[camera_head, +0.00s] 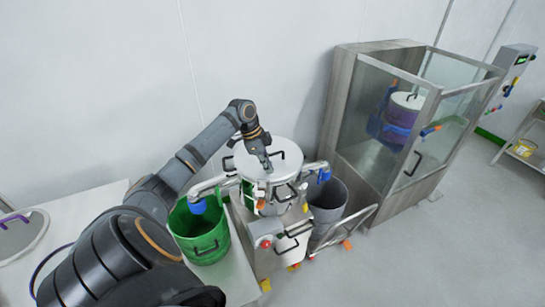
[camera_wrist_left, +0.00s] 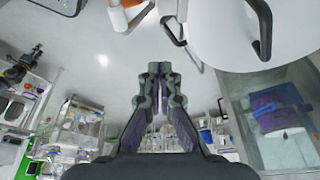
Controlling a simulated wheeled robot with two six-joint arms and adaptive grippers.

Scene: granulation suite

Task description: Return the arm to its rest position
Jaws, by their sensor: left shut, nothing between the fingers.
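My left arm (camera_head: 160,190) reaches in from the left side of the head view. Its gripper (camera_head: 266,164) points down over the round metal lid (camera_head: 288,158) of the machine in the middle. In the left wrist view the gripper (camera_wrist_left: 160,75) is shut with nothing between its fingers. There the pale lid (camera_wrist_left: 225,30) with black handles is at the top right, beside the fingertips. I cannot tell how far the fingertips are from the lid. My right gripper is not in view.
A green bucket (camera_head: 204,243) stands left of the machine, and a grey bin (camera_head: 327,203) right of it. A glass-fronted metal cabinet (camera_head: 345,125) stands at the right with a purple drum (camera_head: 400,121) inside. A white table (camera_head: 80,215) is at the left.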

